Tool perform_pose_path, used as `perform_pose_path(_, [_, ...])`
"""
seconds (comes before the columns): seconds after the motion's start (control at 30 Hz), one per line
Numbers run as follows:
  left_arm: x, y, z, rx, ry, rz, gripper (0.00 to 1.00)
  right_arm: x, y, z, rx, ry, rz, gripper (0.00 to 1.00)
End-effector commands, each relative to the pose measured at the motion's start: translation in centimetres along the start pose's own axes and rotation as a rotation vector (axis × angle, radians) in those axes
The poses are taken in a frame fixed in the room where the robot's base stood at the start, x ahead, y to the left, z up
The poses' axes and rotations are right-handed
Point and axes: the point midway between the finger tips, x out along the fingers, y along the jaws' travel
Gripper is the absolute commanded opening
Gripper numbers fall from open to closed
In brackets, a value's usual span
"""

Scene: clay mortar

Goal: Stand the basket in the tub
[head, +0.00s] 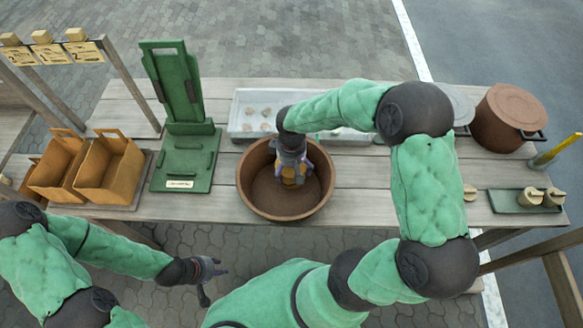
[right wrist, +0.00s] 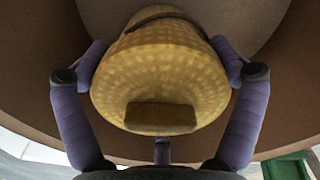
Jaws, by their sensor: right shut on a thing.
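The brown round tub (head: 246,190) stands on the wooden table near its front edge. The small yellow woven basket (head: 291,181) is inside the tub's rim, mostly hidden by my right gripper (head: 291,168). In the right wrist view the basket (right wrist: 160,72) sits between the two purple fingers, and the gripper (right wrist: 160,78) is shut on it from both sides. The tub's brown inside (right wrist: 285,80) surrounds it there. I cannot tell whether the basket touches the tub's floor. My left gripper (head: 222,278) is open and empty, low in front of the table.
A green stand (head: 184,150) and orange-brown boxes (head: 110,170) are left of the tub. A white tray (head: 238,108) lies behind it. My right arm covers the table right of the tub.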

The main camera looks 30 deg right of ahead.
Motion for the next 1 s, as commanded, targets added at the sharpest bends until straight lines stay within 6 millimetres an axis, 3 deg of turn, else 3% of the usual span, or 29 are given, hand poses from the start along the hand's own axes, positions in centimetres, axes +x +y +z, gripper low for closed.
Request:
perform_pose_path(0.13, [0.3, -0.1, 0.0, 0.000, 0.000, 0.000, 0.32, 0.4, 0.0, 0.0, 0.000, 0.000, 0.000, 0.60])
perform_pose_path(0.17, [0.2, -0.1, 0.0, 0.000, 0.000, 0.000, 0.32, 0.3, 0.0, 0.0, 0.000, -0.001, 0.000, 1.00])
perform_pose_path(0.63, [-0.2, 0.1, 0.0, 0.000, 0.000, 0.000, 0.32, -0.4, 0.0, 0.0, 0.000, 0.000, 0.000, 1.00])
perform_pose_path(1.0, [-2.6, 0.9, 0.1, 0.000, 0.000, 0.000, 0.32, -7.4, 0.0, 0.0, 0.000, 0.002, 0.001, 1.00])
